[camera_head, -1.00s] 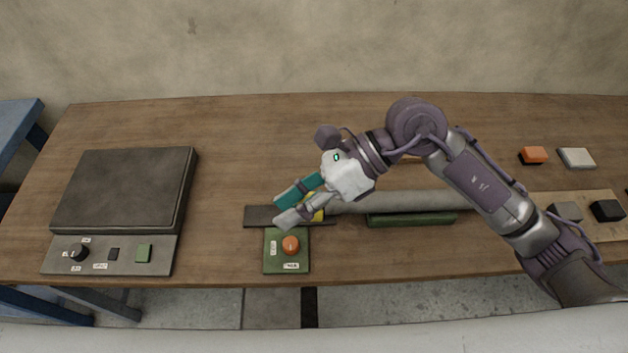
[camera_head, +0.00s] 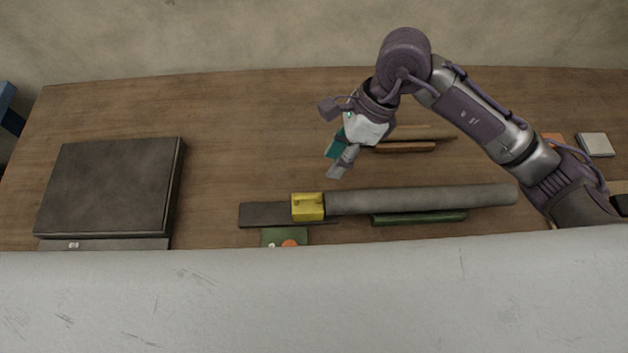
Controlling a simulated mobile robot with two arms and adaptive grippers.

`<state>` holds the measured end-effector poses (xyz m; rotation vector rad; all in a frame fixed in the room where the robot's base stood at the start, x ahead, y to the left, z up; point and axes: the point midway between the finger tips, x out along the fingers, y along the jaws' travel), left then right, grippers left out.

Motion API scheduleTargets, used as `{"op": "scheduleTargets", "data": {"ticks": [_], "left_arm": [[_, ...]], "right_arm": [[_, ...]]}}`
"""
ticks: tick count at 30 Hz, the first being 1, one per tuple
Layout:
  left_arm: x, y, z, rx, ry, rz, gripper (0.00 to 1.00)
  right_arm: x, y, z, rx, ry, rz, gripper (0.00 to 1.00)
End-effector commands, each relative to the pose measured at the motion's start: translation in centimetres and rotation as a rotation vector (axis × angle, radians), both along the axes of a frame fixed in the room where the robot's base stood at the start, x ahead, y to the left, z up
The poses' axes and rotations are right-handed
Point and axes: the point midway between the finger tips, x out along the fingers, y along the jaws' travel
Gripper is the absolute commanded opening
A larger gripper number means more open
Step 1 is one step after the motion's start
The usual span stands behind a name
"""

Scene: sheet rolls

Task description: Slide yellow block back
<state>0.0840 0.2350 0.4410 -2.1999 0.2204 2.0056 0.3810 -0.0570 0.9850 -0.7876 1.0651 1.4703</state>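The yellow block (camera_head: 308,207) sits on a dark flat strip (camera_head: 262,214), at the left end of a long grey roll (camera_head: 420,200). Its near side and top show, and nothing covers it. My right gripper (camera_head: 336,163) is above and behind the block, apart from it, with its fingers pointing down and left. One finger has a teal face, and the other is grey and partly overlaps it. No object shows in it, but the gap between the fingers is not clear. My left gripper is not in view.
A green bar (camera_head: 420,218) lies in front of the roll. A green panel with an orange button (camera_head: 290,243) is partly hidden by the pale foreground surface. A dark flat box (camera_head: 110,187) stands at left. Brown strips (camera_head: 405,147) lie behind the roll. The table between box and strip is clear.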

Motion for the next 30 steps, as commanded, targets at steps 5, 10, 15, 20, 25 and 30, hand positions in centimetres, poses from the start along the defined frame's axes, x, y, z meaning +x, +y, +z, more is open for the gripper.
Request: {"op": "scheduleTargets", "data": {"ticks": [5,10,15,20,25,30], "left_arm": [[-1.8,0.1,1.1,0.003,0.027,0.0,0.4],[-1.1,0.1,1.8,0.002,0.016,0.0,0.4],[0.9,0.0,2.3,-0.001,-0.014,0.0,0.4],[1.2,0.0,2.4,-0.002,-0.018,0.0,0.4],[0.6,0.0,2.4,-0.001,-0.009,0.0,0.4],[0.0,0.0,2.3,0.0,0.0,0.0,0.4]], "right_arm": [[-0.8,1.6,-3.4,0.001,0.008,0.0,0.37],[-1.4,3.0,-6.5,0.002,0.005,0.0,0.37],[-1.7,3.8,-8.6,0.002,0.003,0.0,0.37],[-1.9,4.1,-9.6,0.002,0.001,-0.001,0.37],[-1.9,4.2,-9.7,0.001,0.0,0.0,0.37],[-1.9,4.2,-9.7,0.002,0.0,0.0,0.27]]}}
